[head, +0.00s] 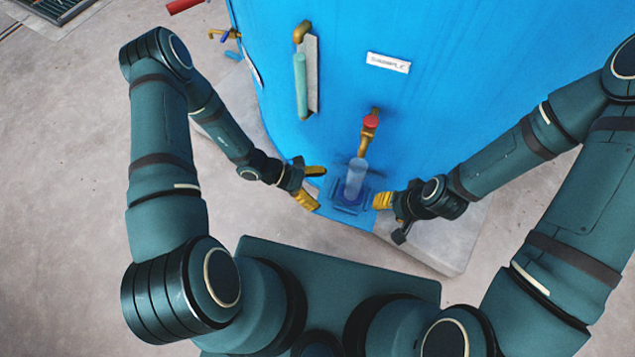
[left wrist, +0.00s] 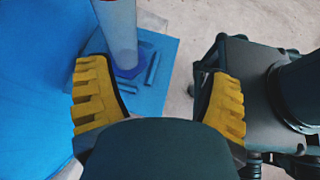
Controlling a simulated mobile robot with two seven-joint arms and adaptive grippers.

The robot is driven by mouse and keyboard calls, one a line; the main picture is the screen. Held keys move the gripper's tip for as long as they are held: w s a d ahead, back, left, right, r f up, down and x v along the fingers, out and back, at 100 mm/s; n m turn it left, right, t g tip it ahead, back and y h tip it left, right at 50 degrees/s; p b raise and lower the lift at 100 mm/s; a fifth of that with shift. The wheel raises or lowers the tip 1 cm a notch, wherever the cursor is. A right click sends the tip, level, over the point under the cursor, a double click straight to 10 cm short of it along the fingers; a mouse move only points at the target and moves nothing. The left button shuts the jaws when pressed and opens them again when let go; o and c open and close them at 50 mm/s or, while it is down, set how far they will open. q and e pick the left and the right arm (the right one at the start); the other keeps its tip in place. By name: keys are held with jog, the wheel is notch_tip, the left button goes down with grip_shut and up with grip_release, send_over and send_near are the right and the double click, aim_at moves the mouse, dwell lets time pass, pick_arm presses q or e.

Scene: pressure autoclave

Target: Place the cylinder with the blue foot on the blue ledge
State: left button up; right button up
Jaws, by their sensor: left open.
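The clear cylinder (head: 355,178) stands about upright on the blue ledge (head: 327,209), below the tap with the red knob. Its blue foot (head: 350,199) rests between low raised blue strips. In the left wrist view the cylinder (left wrist: 118,30) and its foot (left wrist: 127,71) show beyond my left finger, on the ledge (left wrist: 165,50). My left gripper (head: 320,189) is open and empty, just left of the cylinder and apart from it. My right gripper (head: 382,200) is just right of the cylinder; whether its yellow fingers are open or shut is unclear.
The tap (head: 369,128) hangs from the blue tank (head: 450,60) right above the cylinder. A white sample label (head: 388,62) and a sight tube (head: 301,85) are on the tank wall. A grey plinth (head: 445,240) lies below; open floor is at the left.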

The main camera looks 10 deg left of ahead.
pick_arm(q)
jog(key=s+a+r+m+g+y, duration=0.2)
jog(key=s+r+m+y, duration=0.2)
jog(key=s+m+y, duration=0.65)
jog(key=w+d+r+m+t+h, duration=0.1)
jog(key=w+r+m+t+h, duration=0.1)
jog(key=w+r+m, duration=0.2)
jog(key=shift+w+d+m+t, duration=0.2)
jog(key=shift+w+m+t, duration=0.2)
jog(key=shift+w+m, duration=0.8)
